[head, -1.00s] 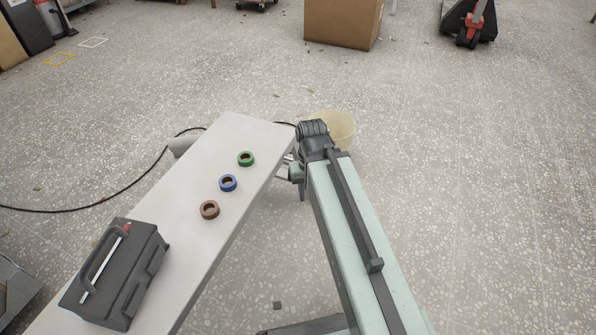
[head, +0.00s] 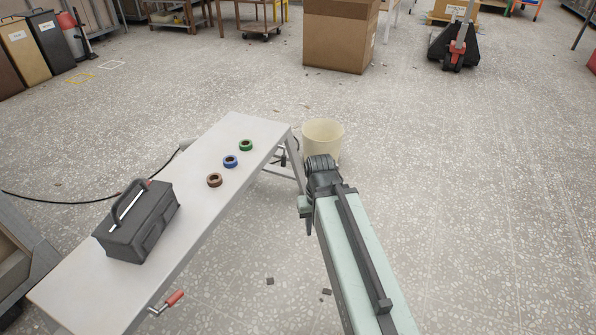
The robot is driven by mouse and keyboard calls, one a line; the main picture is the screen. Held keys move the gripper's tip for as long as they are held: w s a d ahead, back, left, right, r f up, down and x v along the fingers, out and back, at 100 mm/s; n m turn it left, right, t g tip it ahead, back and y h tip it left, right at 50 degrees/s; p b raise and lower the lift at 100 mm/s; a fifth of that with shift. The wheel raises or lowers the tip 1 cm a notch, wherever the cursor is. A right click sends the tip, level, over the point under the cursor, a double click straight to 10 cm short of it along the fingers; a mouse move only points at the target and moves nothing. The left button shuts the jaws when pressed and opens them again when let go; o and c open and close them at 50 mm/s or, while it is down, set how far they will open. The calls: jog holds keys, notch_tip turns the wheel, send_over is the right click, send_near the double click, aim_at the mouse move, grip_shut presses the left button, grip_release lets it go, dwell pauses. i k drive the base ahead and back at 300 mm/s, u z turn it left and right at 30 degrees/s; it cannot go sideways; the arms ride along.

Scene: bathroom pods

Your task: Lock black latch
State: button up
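No black latch can be made out clearly in the head view. A dark grey toolbox (head: 140,225) with a raised handle stands on the left part of the light grey bench (head: 85,283). Its front face shows darker recessed shapes, too small to identify as latches. My arm reaches up from the bottom right, past the bench's right side. At its far end is a dark joint, with a small pale green and dark part, perhaps my gripper (head: 308,222), hanging beside it. It is apart from the toolbox. Its fingers cannot be made out.
Brown (head: 214,180), blue (head: 231,161) and green (head: 246,145) tape rolls lie on the bench. A cream bucket (head: 323,137) stands beyond my arm's end. A red-handled crank (head: 173,299) sticks out at the bench's front. Floor to the right is clear.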

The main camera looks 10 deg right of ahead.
aim_at(284, 158)
jog(key=u, duration=0.15)
jog(key=i, duration=0.9)
jog(key=z, duration=0.05)
